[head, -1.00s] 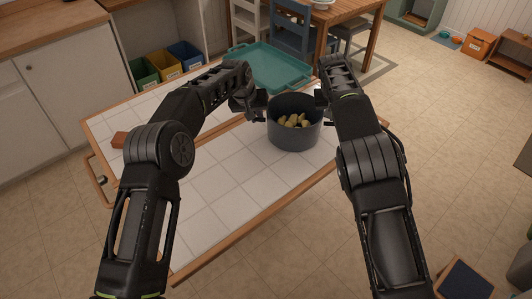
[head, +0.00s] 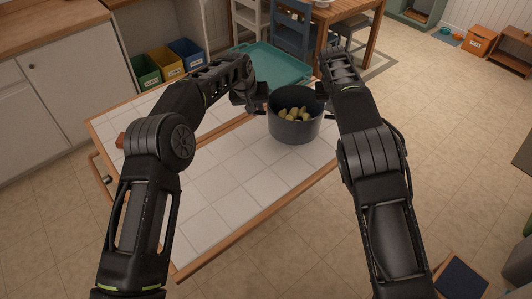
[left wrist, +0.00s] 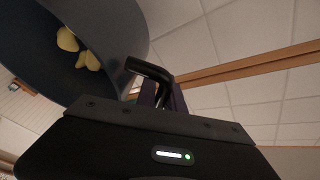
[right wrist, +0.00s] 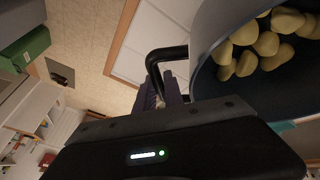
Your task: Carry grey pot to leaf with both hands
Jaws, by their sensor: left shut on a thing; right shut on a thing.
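The grey pot (head: 295,130) is upright, with several yellowish potato-like pieces in it. It is over the far right part of the white-tiled table top; I cannot tell how high it is above the tiles. My left gripper (head: 262,98) is shut on its left handle, and the black handle (left wrist: 150,70) shows in the left wrist view. My right gripper (head: 323,94) is shut on the right handle (right wrist: 166,54). A wooden strip (head: 222,131) divides the tiled top into a near part (head: 230,185) and a far part; which one is the leaf is not clear.
A small brown block (head: 120,140) is at the left edge. Green, yellow and blue bins (head: 168,62) stand beyond the table. The near tiles are clear.

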